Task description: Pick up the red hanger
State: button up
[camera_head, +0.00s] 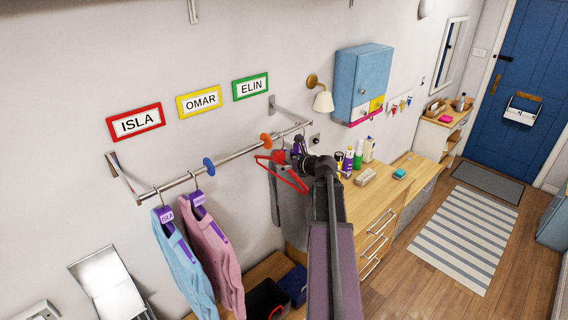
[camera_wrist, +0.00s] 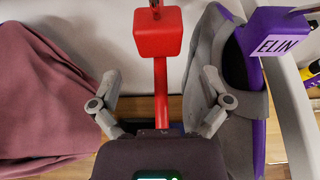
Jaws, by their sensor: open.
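The red hanger (camera_head: 289,177) hangs from the wall rail in the head view, to the left of my wrist; no garment shows on it. In the wrist view its red block (camera_wrist: 158,33) and a red bar below it stand upright in the middle. My gripper (camera_wrist: 160,80) is open, with one finger on each side of the red bar and a gap on both sides. In the head view my gripper (camera_head: 300,153) is at the hanger, partly hidden by my own wrist and arm.
The rail (camera_head: 235,158) also carries a blue garment (camera_head: 180,260) and a pink garment (camera_head: 214,255) on the left. A grey garment (camera_head: 258,196) hangs close by the red hanger. A purple ELIN tag (camera_wrist: 277,32) is close on the right. A wooden dresser (camera_head: 372,205) stands beyond.

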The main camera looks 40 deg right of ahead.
aim_at(281, 162)
jog(key=shift+b+x, duration=0.55)
jog(key=shift+x, duration=1.3)
jog(key=c, duration=1.3)
